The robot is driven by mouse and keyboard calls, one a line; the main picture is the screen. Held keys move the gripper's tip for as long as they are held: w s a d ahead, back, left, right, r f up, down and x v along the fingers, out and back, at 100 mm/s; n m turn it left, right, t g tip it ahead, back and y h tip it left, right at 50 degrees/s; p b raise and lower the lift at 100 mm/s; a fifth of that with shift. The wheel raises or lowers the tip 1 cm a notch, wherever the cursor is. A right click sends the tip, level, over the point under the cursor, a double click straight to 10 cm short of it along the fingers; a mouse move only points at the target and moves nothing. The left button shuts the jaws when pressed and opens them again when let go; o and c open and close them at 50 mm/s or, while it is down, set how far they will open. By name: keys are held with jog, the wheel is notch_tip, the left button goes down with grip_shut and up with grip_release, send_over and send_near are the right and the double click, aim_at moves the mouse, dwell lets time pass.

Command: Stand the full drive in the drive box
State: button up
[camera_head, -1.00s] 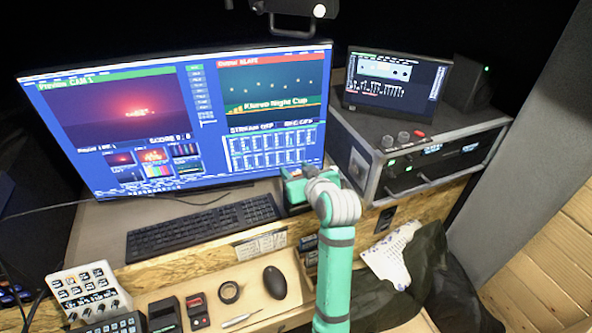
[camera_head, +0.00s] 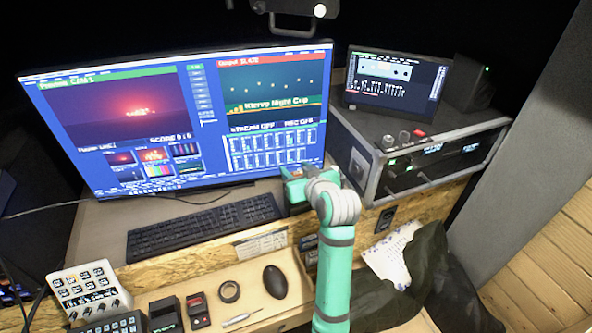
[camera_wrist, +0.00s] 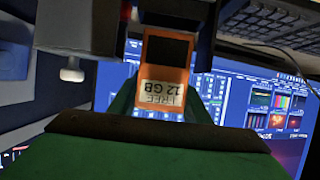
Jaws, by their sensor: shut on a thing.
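An orange drive (camera_wrist: 165,75) with a dark panel and a white label shows in the wrist view. The label reads "FREE 12 GB", upside down. My gripper (camera_wrist: 160,104) is shut on this drive, its green fingers on either side of it. In the head view my gripper (camera_head: 295,190) is at the right end of the keyboard, in front of the monitor's lower right corner. I cannot identify the drive box for certain. Small dark units (camera_head: 308,243) sit below my gripper, partly hidden by my arm.
The large monitor (camera_head: 180,120) stands close behind my gripper, with the keyboard (camera_head: 205,225) to the left. A rack case (camera_head: 420,150) with a small screen stands to the right. A wooden tray (camera_head: 255,300) in front holds a mouse (camera_head: 275,282), tape roll and small tools.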

jog(key=shift+f, duration=0.65)
dwell(0.5)
jog(key=shift+r, duration=0.4)
jog(key=shift+f, duration=0.4)
dwell(0.9)
jog(key=shift+r, duration=0.4)
jog(key=shift+f, duration=0.6)
dwell(0.9)
jog(key=shift+r, duration=0.1)
jog(key=shift+r, duration=0.5)
dwell(0.6)
